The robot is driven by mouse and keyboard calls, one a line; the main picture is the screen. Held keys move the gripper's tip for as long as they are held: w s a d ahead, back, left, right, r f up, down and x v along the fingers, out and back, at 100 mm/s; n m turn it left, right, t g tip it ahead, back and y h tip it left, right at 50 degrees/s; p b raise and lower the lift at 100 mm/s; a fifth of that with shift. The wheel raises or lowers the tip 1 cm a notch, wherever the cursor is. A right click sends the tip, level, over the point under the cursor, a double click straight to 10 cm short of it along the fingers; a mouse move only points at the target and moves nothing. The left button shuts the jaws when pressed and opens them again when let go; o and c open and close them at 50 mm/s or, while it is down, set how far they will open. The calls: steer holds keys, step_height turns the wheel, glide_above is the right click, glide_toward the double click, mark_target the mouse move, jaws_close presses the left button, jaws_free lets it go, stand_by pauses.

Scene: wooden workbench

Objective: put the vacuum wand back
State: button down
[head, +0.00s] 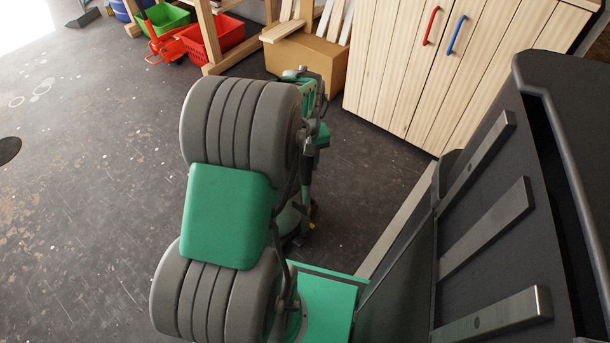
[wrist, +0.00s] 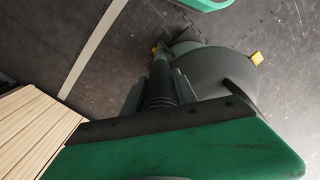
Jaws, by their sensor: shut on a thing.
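The vacuum wand (wrist: 159,88) shows a dark, ribbed grip between my gripper's two grey fingers (wrist: 157,92) in the wrist view. My gripper is shut on it. In the head view, my gripper (head: 309,158) is partly hidden behind my arm, and the dark wand (head: 305,174) hangs roughly upright below it. The vacuum (wrist: 222,72) is a rounded grey body with yellow clips, just beyond the fingers in the wrist view. In the head view only part of the vacuum (head: 290,219) shows, low behind my arm. I cannot tell whether the wand touches the vacuum.
A wooden cabinet (head: 390,70) with red and blue handles stands at the upper right. A cardboard box (head: 318,62) stands at the back, left of the cabinet. A red crate (head: 222,42) and a green crate (head: 163,22) sit farther left.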

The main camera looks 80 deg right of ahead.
mark_target(305, 175)
step_height(305, 175, down, 6)
steer(key=b, duration=0.2)
steer(key=shift+w+d+r+b, duration=0.15)
steer(key=shift+r+b, duration=0.1)
steer(key=shift+b, duration=0.15)
steer(key=shift+r, duration=0.2)
steer(key=shift+f, duration=0.15)
steer(key=c, duration=1)
jaws_free()
steer(key=shift+o, duration=0.2)
